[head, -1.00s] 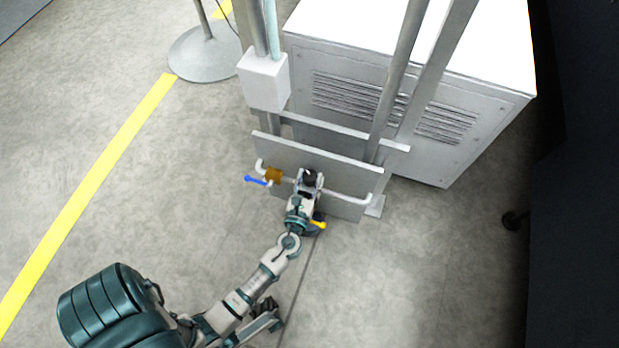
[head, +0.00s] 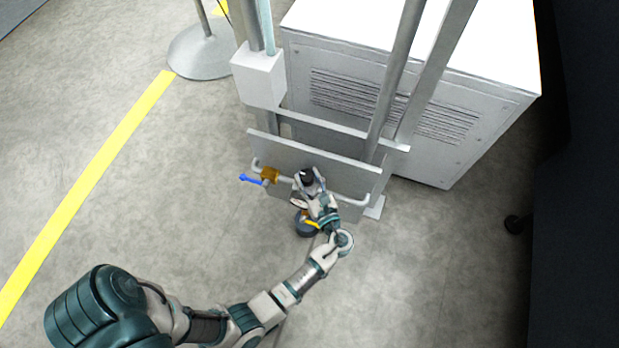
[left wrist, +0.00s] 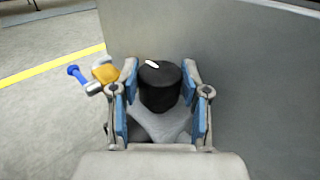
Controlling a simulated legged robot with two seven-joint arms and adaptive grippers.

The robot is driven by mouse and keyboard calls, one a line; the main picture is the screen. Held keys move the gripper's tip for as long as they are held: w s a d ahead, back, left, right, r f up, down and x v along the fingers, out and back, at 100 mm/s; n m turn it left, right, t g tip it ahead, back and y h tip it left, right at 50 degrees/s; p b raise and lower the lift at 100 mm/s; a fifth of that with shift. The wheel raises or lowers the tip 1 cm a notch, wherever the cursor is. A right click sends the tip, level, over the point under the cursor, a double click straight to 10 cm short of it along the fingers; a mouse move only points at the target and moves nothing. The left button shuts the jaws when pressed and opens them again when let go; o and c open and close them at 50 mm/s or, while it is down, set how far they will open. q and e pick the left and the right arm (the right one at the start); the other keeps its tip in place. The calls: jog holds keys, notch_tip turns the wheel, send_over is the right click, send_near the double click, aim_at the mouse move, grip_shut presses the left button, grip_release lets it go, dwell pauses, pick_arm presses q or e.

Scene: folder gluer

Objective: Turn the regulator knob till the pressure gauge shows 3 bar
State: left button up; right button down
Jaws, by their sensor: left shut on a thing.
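The regulator knob (left wrist: 160,88) is a black cylinder with a white mark on its top, seen close in the left wrist view. It also shows as a small dark cap in the head view (head: 307,175), in front of the grey panel (head: 345,172). My left gripper (head: 308,183) is shut on the knob, its blue-padded fingers on both sides of it in the left wrist view (left wrist: 160,85). In the left wrist view the white mark points to the upper left. The pressure gauge's face and reading cannot be made out. My right gripper is not in view.
A brass valve (head: 270,175) with a blue lever (head: 251,179) sits on the pipe left of the knob. A large grey cabinet (head: 400,110) stands behind the panel, and a grey box (head: 259,78) is on the left post.

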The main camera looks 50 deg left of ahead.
pick_arm(q)
jog(key=shift+w+r, duration=0.1)
dwell(0.4)
jog(key=o, duration=1)
jog(key=shift+o, duration=0.7)
jog(key=shift+d, duration=0.25)
jog(key=v, duration=1.1)
jog(key=shift+d, duration=0.35)
